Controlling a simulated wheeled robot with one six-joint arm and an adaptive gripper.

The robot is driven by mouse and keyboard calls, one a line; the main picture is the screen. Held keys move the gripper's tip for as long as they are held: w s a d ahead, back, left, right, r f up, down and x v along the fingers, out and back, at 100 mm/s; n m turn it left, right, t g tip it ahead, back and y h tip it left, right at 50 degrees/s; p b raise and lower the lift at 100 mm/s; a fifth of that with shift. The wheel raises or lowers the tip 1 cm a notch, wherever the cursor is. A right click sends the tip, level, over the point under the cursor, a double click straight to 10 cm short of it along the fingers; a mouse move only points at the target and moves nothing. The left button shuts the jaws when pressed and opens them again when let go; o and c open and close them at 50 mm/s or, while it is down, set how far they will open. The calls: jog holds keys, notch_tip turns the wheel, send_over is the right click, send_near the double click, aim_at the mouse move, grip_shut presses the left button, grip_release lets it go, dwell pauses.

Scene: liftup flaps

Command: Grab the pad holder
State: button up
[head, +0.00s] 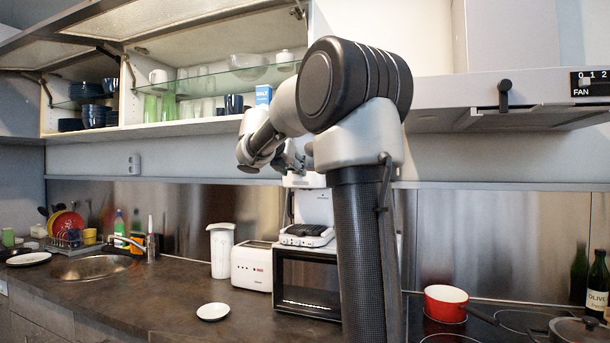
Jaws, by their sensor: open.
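I cannot make out the pad holder for certain. My gripper (292,158) is open, raised in front of the wall below the upper cabinets and above the white appliance. It is small in the picture and partly hidden by my arm. I see nothing held in it.
The oven (305,283) stands on the dark counter (165,315) beside a white toaster (252,265) and a white jug (221,250). A white saucer (213,311) lies in front. Open upper cabinets hold glassware. A red pan (446,304) is on the hob.

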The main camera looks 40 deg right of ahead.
jog(key=shift+x, duration=1.1)
jog(key=shift+r, duration=0.1)
jog(key=shift+c, duration=0.2)
grip_shut()
